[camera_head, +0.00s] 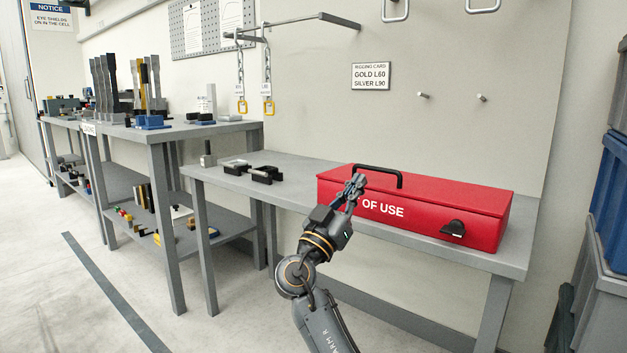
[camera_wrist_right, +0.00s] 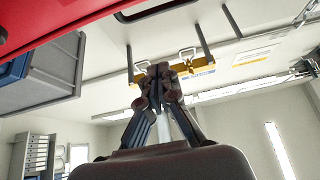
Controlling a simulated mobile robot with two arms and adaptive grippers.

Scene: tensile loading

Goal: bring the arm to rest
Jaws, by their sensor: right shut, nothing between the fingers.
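My right arm reaches in from the bottom of the head view. Its gripper (camera_head: 356,185) is shut and empty, pointing up in front of the red box. The fingers also show closed together in the right wrist view (camera_wrist_right: 160,72). The red box (camera_head: 480,199) lies closed on the grey bench, with a black handle on its lid and a black latch at its front. The gripper covers part of the white lettering; "OF USE" is readable. I cannot tell whether the gripper touches the box. My left gripper is not in view.
The grey bench (camera_head: 300,172) holds dark blocks (camera_head: 255,172) left of the box. Two chains (camera_head: 267,75) hang from a wall rail. A second bench (camera_head: 220,126) with tall specimens stands at the left. Stacked bins (camera_head: 608,210) stand at the right. Open floor lies at the left front.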

